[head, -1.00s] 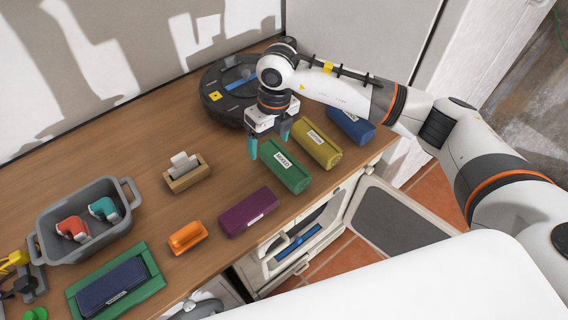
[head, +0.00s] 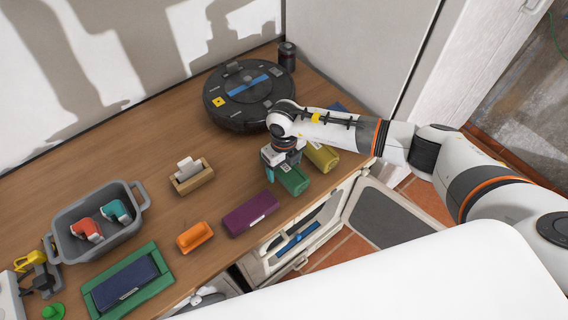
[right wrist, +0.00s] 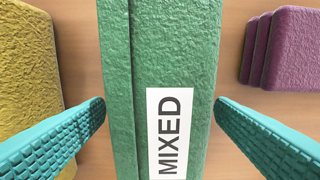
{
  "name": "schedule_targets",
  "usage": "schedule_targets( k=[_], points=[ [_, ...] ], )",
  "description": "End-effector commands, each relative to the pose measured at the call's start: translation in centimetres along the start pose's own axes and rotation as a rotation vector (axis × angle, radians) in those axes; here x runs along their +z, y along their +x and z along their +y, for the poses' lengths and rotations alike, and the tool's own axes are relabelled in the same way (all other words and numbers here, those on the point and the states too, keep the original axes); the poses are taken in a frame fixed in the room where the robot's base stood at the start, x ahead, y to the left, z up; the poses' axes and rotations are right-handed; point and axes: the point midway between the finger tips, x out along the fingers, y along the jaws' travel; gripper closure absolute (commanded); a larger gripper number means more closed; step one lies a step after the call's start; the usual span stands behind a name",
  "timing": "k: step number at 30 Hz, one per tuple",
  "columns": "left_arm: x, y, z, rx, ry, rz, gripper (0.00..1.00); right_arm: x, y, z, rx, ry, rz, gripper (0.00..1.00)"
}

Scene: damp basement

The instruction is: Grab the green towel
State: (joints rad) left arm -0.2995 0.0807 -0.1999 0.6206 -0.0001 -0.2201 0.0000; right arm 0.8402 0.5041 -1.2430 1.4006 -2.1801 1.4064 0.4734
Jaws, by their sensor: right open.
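The green towel (head: 293,180) is a rolled or folded bundle on the wooden worktop, partly hidden under my right gripper in the head view. In the right wrist view the green towel (right wrist: 185,50) fills the middle and carries a white label reading "MIXED". My right gripper (head: 279,176) is over the towel, its two teal fingers apart. In the right wrist view the fingers of the right gripper (right wrist: 160,117) stand on either side of the towel, with a gap on each side. My left gripper is not in view.
A yellow towel (head: 322,157) lies to the right of the green one, and a purple towel (head: 250,212) to its left. A black robot vacuum (head: 248,97) sits behind. An open cabinet door (head: 388,213) hangs below the worktop's front edge.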

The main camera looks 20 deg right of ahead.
Motion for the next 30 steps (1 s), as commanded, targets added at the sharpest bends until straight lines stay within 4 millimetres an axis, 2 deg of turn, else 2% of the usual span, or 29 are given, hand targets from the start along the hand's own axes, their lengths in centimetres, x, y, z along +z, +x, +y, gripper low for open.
schedule_targets(
  k=[3,9,19,26,30],
  points=[
    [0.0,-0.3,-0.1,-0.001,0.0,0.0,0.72,0.1,0.8,0.0,0.0,-0.001,-0.001,0.22],
    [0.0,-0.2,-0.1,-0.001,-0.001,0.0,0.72,0.0,0.9,0.0,0.0,-0.002,0.0,0.22],
    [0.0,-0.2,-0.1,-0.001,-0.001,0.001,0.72,0.0,0.9,0.0,0.0,-0.001,0.001,0.72],
    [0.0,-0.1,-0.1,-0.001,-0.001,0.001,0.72,0.0,0.7,0.0,0.0,-0.001,0.001,0.72],
    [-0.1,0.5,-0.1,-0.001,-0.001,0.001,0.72,-0.1,-0.7,0.1,0.001,-0.001,0.005,0.72]
  ],
)
